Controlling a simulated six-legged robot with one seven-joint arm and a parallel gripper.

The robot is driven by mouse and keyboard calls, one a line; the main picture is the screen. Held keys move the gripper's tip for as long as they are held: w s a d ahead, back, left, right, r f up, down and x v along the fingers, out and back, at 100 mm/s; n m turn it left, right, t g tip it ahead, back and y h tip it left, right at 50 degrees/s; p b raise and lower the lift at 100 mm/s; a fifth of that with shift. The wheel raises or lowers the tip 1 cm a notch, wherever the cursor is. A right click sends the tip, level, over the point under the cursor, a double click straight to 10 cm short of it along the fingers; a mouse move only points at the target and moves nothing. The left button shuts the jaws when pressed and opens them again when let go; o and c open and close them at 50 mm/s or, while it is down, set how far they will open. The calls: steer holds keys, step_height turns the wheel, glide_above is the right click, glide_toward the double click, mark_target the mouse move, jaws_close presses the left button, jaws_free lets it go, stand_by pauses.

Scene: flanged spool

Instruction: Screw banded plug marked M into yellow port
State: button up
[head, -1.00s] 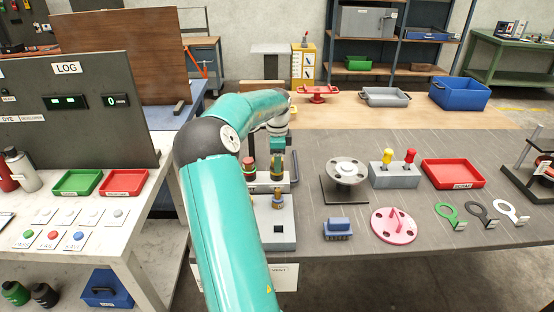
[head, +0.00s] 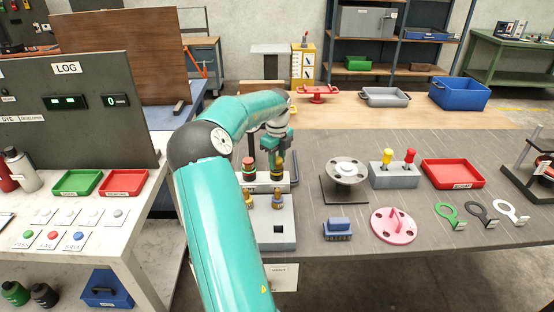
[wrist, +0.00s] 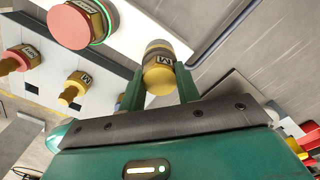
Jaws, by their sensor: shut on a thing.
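The banded plug marked M (wrist: 160,75) has grey-brown and yellow bands, with its M label facing the wrist camera. My gripper (wrist: 158,90) is shut on it, one finger on each side.
A red-topped plug (head: 249,168) with a brass collar stands just left of the held plug; it has a green ring at its base in the wrist view (wrist: 82,22). A spool stand (head: 345,188) is to the right.

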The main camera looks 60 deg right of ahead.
steer(key=m, duration=0.3)
steer(key=shift+m, duration=0.3)
steer(key=shift+m, duration=1)
steer(key=m, duration=0.3)
steer(key=shift+f+m, duration=0.1)
steer(key=shift+m, duration=0.3)
steer(key=m, duration=0.4)
steer(key=shift+f+m, duration=0.15)
steer(key=shift+m, duration=0.15)
steer(key=shift+s+f+m, duration=0.15)
steer(key=shift+s+m, duration=0.15)
steer(key=shift+m, duration=0.4)
steer(key=shift+w+r, duration=0.2)
